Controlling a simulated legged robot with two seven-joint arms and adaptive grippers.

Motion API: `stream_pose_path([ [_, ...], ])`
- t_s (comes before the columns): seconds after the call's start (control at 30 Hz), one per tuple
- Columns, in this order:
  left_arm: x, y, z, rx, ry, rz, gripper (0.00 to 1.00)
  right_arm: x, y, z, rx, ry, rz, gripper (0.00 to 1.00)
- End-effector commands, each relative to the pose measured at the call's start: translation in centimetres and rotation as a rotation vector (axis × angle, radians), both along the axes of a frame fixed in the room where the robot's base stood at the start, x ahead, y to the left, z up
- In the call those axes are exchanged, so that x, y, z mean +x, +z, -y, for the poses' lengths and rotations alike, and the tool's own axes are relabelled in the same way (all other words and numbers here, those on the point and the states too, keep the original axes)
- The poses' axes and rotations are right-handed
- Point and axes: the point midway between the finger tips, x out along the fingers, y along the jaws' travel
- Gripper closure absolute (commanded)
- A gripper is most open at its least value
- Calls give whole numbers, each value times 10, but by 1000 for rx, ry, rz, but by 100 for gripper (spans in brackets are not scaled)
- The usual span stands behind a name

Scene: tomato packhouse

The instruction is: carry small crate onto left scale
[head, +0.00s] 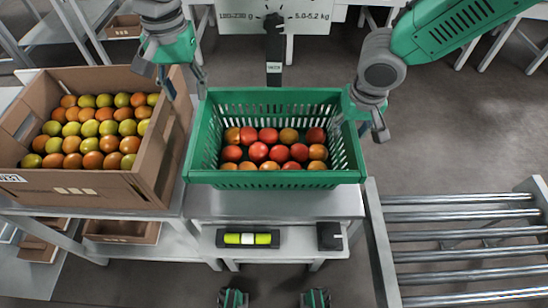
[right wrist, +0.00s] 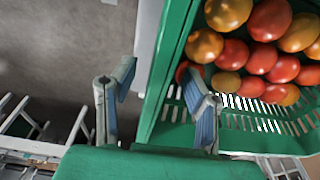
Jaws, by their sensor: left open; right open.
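The small green crate (head: 275,178), holding several red and orange tomatoes, sits level on a grey metal stand (head: 210,203) in the head view. My left gripper (head: 183,88) is open above the crate's back left corner, between it and the cardboard box. My right gripper (head: 360,128) is open at the crate's right wall. In the right wrist view, the crate's green rim (right wrist: 165,85) lies between the open fingers of my right gripper (right wrist: 158,85), one inside and one outside. I cannot tell whether they touch it. I cannot identify the left scale.
A cardboard box (head: 155,175) of tomatoes stands close on the left. A roller conveyor (head: 460,232) is at right. A black post (head: 273,72) stands behind the crate, below a sign reading 5.0-5,2 kg (head: 305,15). A yellow-green level (head: 247,239) lies in front.

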Motion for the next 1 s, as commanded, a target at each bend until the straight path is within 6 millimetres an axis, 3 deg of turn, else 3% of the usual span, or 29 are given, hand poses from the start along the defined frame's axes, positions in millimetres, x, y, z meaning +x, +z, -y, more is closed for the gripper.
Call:
stream_pose_path([
  [0.6,0,1,0,0,0,0,60,-14,105,0,1,-1,2,59],
  [1.0,0,1,0,0,0,0,60,-16,116,0,1,0,-1,59],
])
